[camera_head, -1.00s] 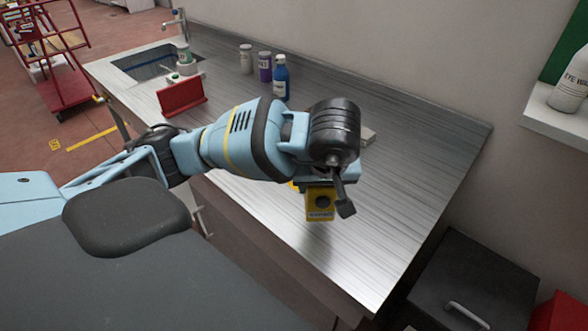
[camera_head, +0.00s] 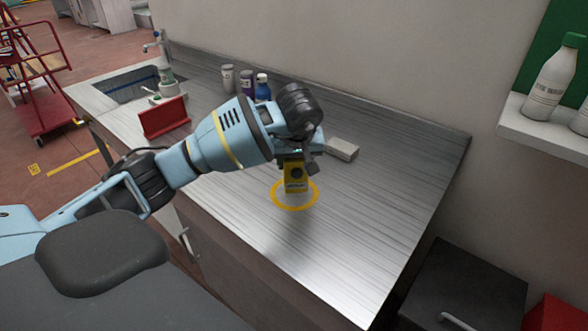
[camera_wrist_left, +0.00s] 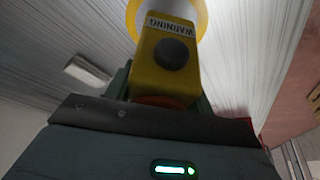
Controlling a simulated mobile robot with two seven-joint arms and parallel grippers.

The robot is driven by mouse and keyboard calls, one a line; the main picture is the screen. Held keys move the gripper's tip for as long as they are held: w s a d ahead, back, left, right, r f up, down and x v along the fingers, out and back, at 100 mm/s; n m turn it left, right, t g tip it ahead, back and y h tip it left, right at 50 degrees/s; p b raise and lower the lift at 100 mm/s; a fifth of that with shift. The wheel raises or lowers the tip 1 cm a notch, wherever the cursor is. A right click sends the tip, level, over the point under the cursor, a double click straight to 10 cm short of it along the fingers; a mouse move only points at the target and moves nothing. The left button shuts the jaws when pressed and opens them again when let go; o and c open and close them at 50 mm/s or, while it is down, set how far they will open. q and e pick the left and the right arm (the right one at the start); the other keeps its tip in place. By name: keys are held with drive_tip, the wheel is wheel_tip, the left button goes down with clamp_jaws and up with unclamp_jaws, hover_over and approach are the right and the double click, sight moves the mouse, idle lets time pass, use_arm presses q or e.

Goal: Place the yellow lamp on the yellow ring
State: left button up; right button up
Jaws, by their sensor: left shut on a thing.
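The yellow lamp (camera_head: 295,177) is a boxy yellow body with a dark round part and a label. My left gripper (camera_head: 296,160) is shut on it and holds it upright over the metal counter. The yellow ring (camera_head: 296,207) lies flat on the counter, and the lamp covers part of it in the head view. In the left wrist view the lamp (camera_wrist_left: 166,60) shows its "WARNING" label, with part of the ring (camera_wrist_left: 204,18) beyond it. I cannot tell whether the lamp touches the counter. My right gripper is not in view.
A pale block (camera_head: 342,149) lies on the counter (camera_head: 370,230) behind the lamp. A red holder (camera_head: 165,117), a white jar (camera_head: 228,78) and a blue bottle (camera_head: 263,88) stand farther back left. The counter right of the ring is clear.

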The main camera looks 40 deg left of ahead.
use_arm(q)
drive_tip(key=shift+w+a, duration=0.2)
drive_tip(key=shift+w+a, duration=0.2)
drive_tip(key=shift+f, duration=1.7)
drive_tip(key=shift+f, duration=0.1)
drive_tip(key=shift+f, duration=0.15)
drive_tip(key=o, duration=1.2)
drive_tip(key=shift+c, duration=0.2)
drive_tip(key=shift+r, duration=0.45)
drive_tip(key=p+v, duration=0.1)
drive_tip(key=v, duration=1)
drive_tip(key=shift+s+d+r, duration=0.1)
drive_tip(key=shift+s+r, duration=0.1)
